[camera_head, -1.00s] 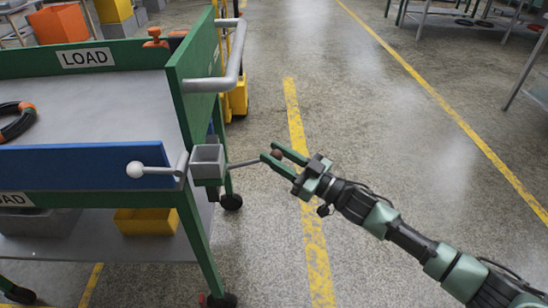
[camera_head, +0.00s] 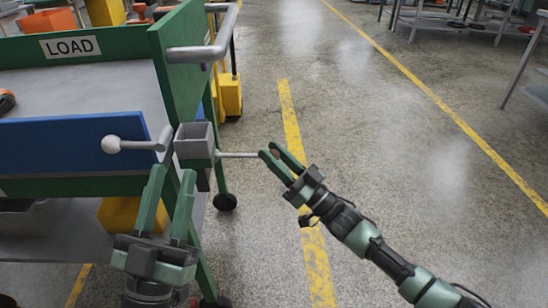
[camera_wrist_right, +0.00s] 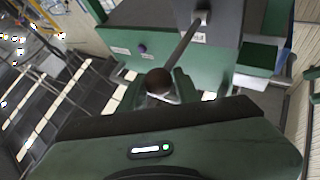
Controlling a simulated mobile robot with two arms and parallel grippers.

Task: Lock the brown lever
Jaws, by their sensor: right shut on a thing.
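The brown lever is a thin grey rod (camera_head: 238,155) with a round brown knob. It sticks out to the right from a grey box-shaped bracket (camera_head: 194,147) at the trolley's corner. In the right wrist view the brown knob (camera_wrist_right: 158,82) sits between the fingers, with the rod running up to the trolley. My right gripper (camera_head: 270,151) is shut on this knob, which its fingers mostly hide in the head view. My left gripper (camera_head: 172,174) is open and empty, its fingers pointing up below the bracket and a white-knobbed lever (camera_head: 111,145).
The green trolley (camera_head: 160,45) has a blue front panel (camera_head: 60,145), a grey push handle (camera_head: 205,54) and a yellow bin (camera_head: 118,216) on its lower shelf. Open floor with yellow lines lies to the right. Shelving stands at the far right.

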